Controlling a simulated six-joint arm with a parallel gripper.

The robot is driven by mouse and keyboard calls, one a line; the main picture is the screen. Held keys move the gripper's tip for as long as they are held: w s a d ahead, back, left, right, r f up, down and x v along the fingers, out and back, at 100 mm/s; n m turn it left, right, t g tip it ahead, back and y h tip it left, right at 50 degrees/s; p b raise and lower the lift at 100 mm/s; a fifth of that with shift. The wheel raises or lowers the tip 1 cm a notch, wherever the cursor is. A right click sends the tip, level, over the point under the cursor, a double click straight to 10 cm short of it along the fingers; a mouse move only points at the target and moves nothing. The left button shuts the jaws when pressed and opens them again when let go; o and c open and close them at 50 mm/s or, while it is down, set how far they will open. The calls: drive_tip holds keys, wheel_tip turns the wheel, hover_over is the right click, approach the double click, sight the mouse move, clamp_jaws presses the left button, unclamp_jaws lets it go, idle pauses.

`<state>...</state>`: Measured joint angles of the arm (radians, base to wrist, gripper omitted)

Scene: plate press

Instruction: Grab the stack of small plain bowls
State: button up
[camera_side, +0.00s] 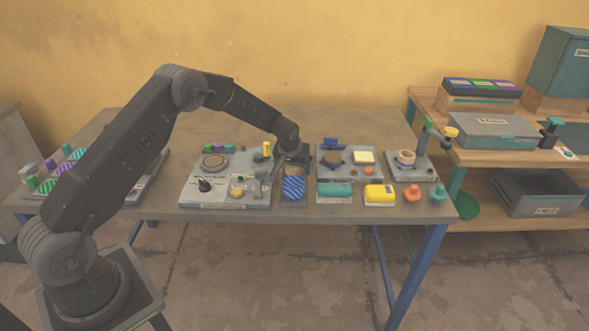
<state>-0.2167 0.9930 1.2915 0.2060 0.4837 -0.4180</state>
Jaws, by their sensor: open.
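My gripper (293,166) points down over the middle of the table, above a dark stand with a blue striped piece (293,189) at its front. A tan round piece lies close under the gripper, and its shape is partly hidden. The fingers are small and dark here; they are open, and I see nothing held. I cannot pick out the stack of small plain bowls for certain. A small pale round cup-like item (406,157) sits on the right-hand tray, apart from my gripper and to its right.
Left of the gripper is a grey tray (215,200) with a disc, a black knob and small parts. To the right are a teal block (335,189), a yellow block (380,194), and orange (412,193) and teal knobs. Shelves with boxes (490,130) stand at far right.

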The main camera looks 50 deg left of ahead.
drive_tip(key=c, duration=1)
drive_tip(key=shift+c, duration=0.3)
